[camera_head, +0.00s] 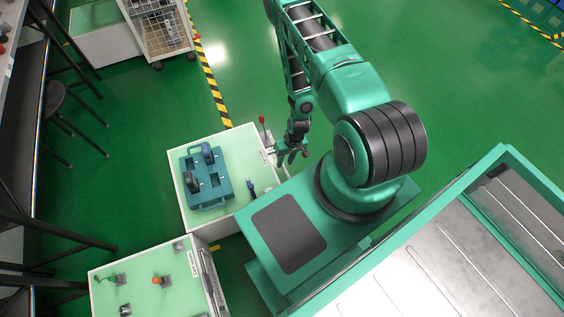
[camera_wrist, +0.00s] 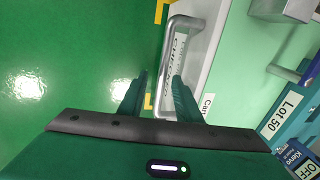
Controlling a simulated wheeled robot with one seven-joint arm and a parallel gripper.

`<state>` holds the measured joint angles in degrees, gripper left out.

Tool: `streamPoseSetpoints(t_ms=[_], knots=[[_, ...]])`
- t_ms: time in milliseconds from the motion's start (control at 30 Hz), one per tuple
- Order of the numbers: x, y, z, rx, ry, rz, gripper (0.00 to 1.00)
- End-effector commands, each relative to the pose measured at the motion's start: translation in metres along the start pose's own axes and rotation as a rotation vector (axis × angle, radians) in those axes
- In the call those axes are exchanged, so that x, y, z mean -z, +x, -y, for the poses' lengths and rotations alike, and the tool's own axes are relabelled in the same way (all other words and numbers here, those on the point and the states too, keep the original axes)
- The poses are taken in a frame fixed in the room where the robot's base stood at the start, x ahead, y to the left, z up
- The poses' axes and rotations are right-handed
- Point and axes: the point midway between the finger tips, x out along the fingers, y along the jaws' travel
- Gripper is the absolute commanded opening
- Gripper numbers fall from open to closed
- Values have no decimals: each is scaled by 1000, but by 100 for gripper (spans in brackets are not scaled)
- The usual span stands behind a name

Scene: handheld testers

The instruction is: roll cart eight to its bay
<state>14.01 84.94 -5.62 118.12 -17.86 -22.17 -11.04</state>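A white cart with a pale green top (camera_head: 232,148) stands left of my arm in the head view. Its number cannot be read; only part of a "Car..." label (camera_wrist: 208,106) shows in the wrist view. A silver bar handle (camera_wrist: 171,48) is on the cart's end, beside a paper label. My gripper (camera_wrist: 158,84) is open, one finger on each side of the handle's lower part. I cannot tell whether either finger touches the bar. In the head view my gripper (camera_head: 291,154) is at the cart's right side.
A teal tray (camera_head: 222,188) with testers lies on the cart. A second cart (camera_head: 135,293) stands close at lower left. A wire-basket cart (camera_head: 145,35) and striped floor tape (camera_head: 212,82) are farther back. A stool (camera_head: 58,98) is left; green floor between is clear.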

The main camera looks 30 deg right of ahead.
Motion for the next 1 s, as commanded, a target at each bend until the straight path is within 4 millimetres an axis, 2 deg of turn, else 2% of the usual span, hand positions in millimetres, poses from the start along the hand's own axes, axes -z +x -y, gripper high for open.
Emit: streamPoseSetpoints(t_ms=[500,700,1000], knots=[[6,-83,-1,-3,1,-5,31],[6,-97,-1,-2,1,-4,31],[5,-100,-1,-2,1,-3,31]])
